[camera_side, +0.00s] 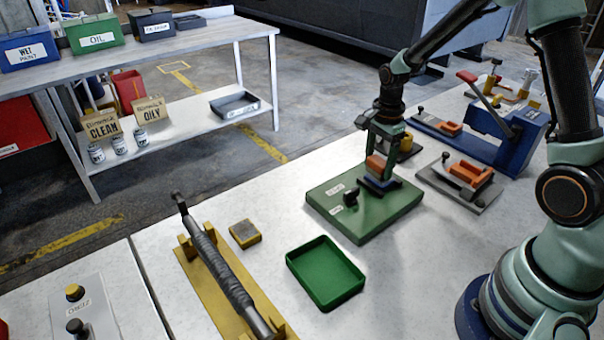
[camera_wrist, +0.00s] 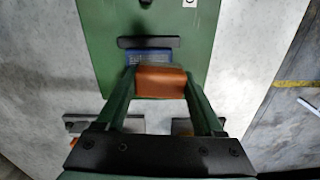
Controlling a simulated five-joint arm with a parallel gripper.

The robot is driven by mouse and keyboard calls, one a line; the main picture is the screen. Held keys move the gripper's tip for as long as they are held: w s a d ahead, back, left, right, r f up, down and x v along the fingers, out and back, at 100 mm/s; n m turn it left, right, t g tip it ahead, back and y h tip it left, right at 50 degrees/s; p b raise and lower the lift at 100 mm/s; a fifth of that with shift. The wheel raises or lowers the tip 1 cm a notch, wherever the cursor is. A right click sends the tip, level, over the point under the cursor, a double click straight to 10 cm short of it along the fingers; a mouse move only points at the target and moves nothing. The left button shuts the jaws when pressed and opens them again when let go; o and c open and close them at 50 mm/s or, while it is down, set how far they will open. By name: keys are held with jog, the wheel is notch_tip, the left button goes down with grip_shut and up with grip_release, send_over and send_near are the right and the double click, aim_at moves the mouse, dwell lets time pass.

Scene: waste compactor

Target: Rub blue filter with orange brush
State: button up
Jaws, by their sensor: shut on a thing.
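My gripper (camera_side: 379,160) is shut on the orange brush (camera_side: 375,165), which also shows between the fingers in the wrist view (camera_wrist: 161,82). The brush is right at the blue filter (camera_side: 383,183), which lies on a green plate (camera_side: 336,205). In the wrist view the blue filter (camera_wrist: 148,57) shows just beyond the brush, beside a dark bar. The brush seems to be on or just above the filter; whether they touch is hard to tell. Part of the filter is hidden behind the brush.
A black knob (camera_side: 350,194) stands on the green plate. An empty green tray (camera_side: 326,272), a yellow block (camera_side: 245,234) and a roller on a yellow stand (camera_side: 220,272) lie to the left. A grey fixture with an orange piece (camera_side: 468,174) and a blue press (camera_side: 505,140) stand to the right.

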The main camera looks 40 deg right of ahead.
aim_at(390, 182)
jog(key=shift+s, duration=2.1)
jog(key=shift+w, duration=2.75)
jog(key=shift+w+r, duration=0.1)
jog(key=shift+w, duration=0.15)
jog(key=shift+s+r, duration=0.1)
jog(key=shift+r, duration=3.9)
